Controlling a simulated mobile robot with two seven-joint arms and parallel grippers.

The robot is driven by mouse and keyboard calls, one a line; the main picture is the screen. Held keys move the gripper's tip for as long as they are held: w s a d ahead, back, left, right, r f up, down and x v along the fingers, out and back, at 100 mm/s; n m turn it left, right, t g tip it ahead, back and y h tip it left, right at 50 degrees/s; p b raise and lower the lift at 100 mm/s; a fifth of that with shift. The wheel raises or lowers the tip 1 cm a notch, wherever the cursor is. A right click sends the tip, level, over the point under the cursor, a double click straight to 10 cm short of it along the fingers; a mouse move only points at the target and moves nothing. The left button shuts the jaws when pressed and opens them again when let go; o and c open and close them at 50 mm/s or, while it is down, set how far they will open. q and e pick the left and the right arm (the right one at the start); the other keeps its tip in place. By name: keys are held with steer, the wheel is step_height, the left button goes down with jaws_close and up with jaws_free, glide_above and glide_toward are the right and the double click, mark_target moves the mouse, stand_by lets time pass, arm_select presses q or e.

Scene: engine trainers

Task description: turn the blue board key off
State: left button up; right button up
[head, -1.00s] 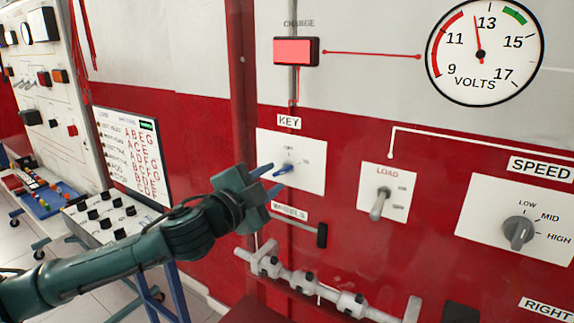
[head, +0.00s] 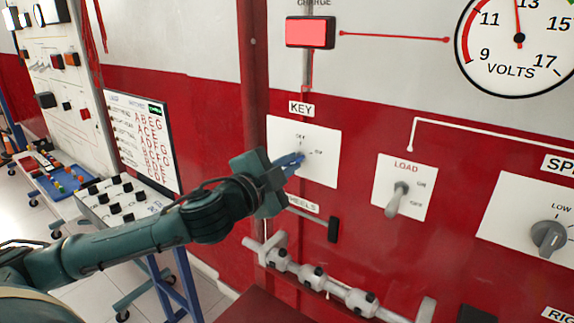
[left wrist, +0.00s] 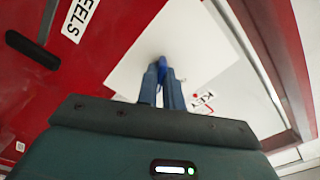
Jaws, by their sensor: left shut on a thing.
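The blue key (left wrist: 162,63) sits on its white plate (head: 322,150) under the KEY label (head: 301,108) on the red board. The plate carries OFF and ON marks. My left gripper (head: 294,160) reaches in from the left and its blue-grey fingers are shut on the key. In the left wrist view, the two fingers (left wrist: 162,85) close around the key, with its tip showing between them. In the head view the fingers mostly hide the key, so its exact angle is hard to tell. My right gripper is not in view.
A LOAD toggle switch (head: 397,199) is right of the key plate. A black WHEELS handle (head: 333,229) and a grey shaft assembly (head: 310,277) lie below. A lit red CHARGE lamp (head: 310,32) and a volts gauge (head: 519,38) are above. Carts stand at left.

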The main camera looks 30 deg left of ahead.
arm_select(q)
steer(key=shift+n, duration=0.3)
jaws_close()
steer(key=shift+f+n, duration=0.1)
steer(key=shift+n, duration=1.1)
steer(key=n, duration=0.2)
steer(key=shift+n, duration=0.4)
steer(key=n, duration=0.6)
steer(key=o, duration=0.6)
jaws_free()
steer(key=shift+o, duration=0.2)
